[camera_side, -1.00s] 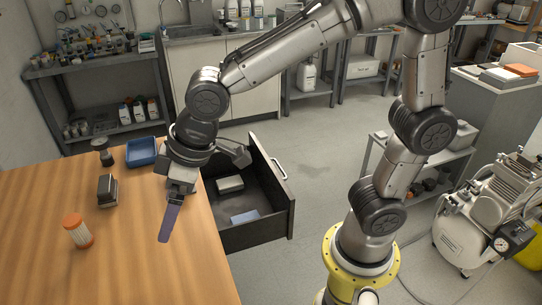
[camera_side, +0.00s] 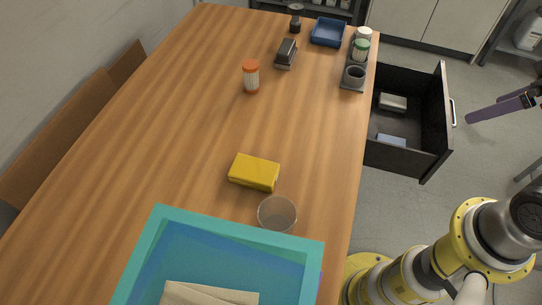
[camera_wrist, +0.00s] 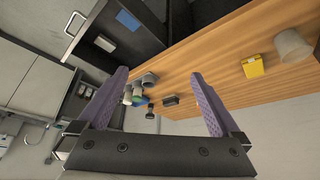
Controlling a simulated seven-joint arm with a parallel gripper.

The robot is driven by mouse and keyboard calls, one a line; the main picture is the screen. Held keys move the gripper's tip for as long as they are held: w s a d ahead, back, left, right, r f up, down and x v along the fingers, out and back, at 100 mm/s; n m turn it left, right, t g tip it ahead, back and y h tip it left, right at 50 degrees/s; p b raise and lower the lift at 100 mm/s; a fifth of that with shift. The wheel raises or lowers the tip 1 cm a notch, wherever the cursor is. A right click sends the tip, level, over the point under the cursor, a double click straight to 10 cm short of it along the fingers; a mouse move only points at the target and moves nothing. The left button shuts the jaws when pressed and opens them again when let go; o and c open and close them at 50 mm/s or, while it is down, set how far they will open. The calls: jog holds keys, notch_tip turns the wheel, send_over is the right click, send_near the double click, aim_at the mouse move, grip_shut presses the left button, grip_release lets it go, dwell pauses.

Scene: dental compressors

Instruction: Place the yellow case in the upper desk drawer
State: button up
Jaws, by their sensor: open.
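The yellow case (camera_side: 254,172) lies flat on the wooden desk, near the middle, just beyond a clear cup. It also shows in the wrist view (camera_wrist: 253,67), right of the fingers. The dark desk drawer (camera_side: 437,122) is pulled open at the desk's right side. It holds a pale box (camera_side: 393,102) and a flat blue item (camera_side: 391,140). My gripper (camera_wrist: 162,98) is open and empty, with two purple fingers. In the side view only part of it shows at the right edge, off to the right of the drawer and far from the case.
The clear cup (camera_side: 277,213) stands beside the case, with a teal tray (camera_side: 312,250) in front. An orange-capped jar (camera_side: 251,76), a dark block (camera_side: 287,52), a blue tray (camera_side: 328,32) and a grey holder (camera_side: 353,78) are farther back. The desk's left-middle is clear.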

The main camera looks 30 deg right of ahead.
jog(key=w+a+r+n+t+y, duration=0.1)
jog(key=w+a+r, duration=0.15)
jog(key=w, duration=0.35)
jog(key=w+a+r+n+t, duration=0.1)
jog(key=w+a+r, duration=0.15)
jog(key=w, duration=0.25)
jog(key=n+g+y, duration=0.2)
jog(key=n+g, duration=0.2)
jog(key=n, duration=0.3)
send_over(248, 167)
jog(key=s+d, duration=0.2)
notch_tip(248, 167, down, 21)
jog(key=shift+s+a+r, duration=0.1)
jog(key=shift+x, duration=3)
jog(key=shift+a, duration=0.1)
